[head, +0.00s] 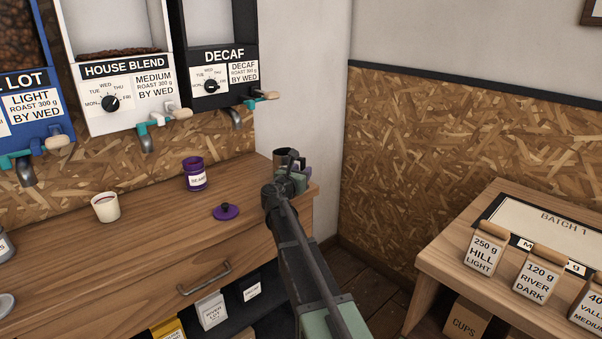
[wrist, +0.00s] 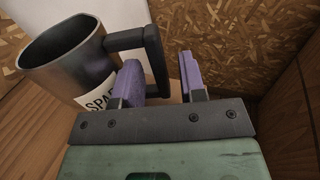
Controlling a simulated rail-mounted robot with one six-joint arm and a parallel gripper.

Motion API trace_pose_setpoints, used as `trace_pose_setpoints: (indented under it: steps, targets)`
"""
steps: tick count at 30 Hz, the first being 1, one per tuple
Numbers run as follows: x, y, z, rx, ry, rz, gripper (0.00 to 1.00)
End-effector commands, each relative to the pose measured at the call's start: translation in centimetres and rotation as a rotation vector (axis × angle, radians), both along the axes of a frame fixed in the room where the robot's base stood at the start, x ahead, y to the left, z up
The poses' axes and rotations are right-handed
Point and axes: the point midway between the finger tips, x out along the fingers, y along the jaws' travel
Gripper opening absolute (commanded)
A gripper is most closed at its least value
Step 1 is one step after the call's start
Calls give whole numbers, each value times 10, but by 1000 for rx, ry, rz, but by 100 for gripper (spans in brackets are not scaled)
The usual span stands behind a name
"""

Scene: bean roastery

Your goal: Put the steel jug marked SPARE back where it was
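The steel jug (head: 281,157) stands near the right end of the wooden counter, partly hidden behind my gripper in the head view. In the wrist view the jug (wrist: 62,62) shows its open rim, a white label reading "SPA" before it is cut off by a finger, and a dark handle (wrist: 155,55). My gripper (wrist: 163,80) is at the handle. Its two purple fingers lie on either side of the handle's lower part, the left one toward the jug body. Gaps seem to show beside the handle, so the fingers look open. In the head view my gripper (head: 296,172) is small.
On the counter (head: 150,235) stand a purple jar (head: 195,175), a purple lid (head: 226,211) and a white cup (head: 105,207). Bean dispensers (head: 120,95) with taps hang above. A side table (head: 450,255) with several labelled bags stands at right. The chipboard wall (head: 440,150) is close behind.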

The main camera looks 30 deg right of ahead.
Motion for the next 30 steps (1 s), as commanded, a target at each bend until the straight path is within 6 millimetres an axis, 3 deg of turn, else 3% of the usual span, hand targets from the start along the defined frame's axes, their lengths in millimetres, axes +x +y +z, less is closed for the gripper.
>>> trace_pose_setpoints:
  steps: [5, 15, 26, 29, 30]
  targets:
    - [-16, 19, 3, 0, 0, 3, 38]
    - [-67, 85, 3, 0, 0, 2, 38]
    - [-74, 96, 2, 4, -2, -1, 38]
    - [-89, 93, -8, 124, -61, -35, 38]
    - [-104, 92, -19, 246, -123, -75, 38]
